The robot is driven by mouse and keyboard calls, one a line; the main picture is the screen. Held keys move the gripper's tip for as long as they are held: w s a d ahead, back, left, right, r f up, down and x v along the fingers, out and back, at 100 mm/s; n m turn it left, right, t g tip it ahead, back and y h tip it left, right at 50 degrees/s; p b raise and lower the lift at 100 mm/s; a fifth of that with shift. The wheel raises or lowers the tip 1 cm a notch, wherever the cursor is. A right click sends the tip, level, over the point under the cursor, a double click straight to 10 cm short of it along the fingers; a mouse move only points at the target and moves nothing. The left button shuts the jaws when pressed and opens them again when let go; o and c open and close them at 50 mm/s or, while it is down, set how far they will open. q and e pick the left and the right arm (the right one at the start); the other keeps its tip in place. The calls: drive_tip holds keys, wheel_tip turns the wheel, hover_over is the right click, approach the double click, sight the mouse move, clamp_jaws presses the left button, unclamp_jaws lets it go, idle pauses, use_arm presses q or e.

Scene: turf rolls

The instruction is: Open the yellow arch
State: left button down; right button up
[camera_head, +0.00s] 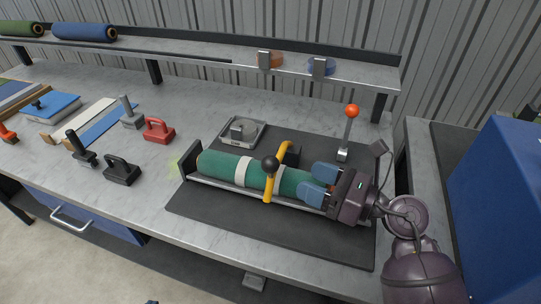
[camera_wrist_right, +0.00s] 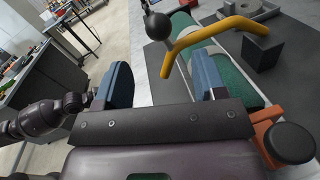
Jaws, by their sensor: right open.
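The yellow arch (camera_head: 279,157) is a bent bar that crosses over a green roll (camera_head: 216,163) with a pale band. It carries a black ball knob (camera_head: 269,165), and a black block stands at its far end. The arch is down across the roll. It also shows in the right wrist view (camera_wrist_right: 216,32), with the knob (camera_wrist_right: 158,26) on its near side. My right gripper (camera_head: 309,180) is open at the right end of the roll, right of the arch and apart from it. Its blue fingers show in the wrist view (camera_wrist_right: 160,68) with nothing clearly between them. My left gripper is out of view.
The roll lies in a cradle on a dark mat (camera_head: 225,218). A lever with a red ball (camera_head: 352,111) stands behind my right gripper. A grey square fixture (camera_head: 242,132) sits behind the roll. Red (camera_head: 159,130) and black (camera_head: 122,170) handled tools stand left. A shelf (camera_head: 205,61) runs behind.

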sight(277, 163)
drive_tip(key=x, duration=0.8)
drive_tip(key=shift+a, duration=0.1)
drive_tip(key=shift+w+a, duration=0.35)
drive_tip(key=shift+a, duration=0.3)
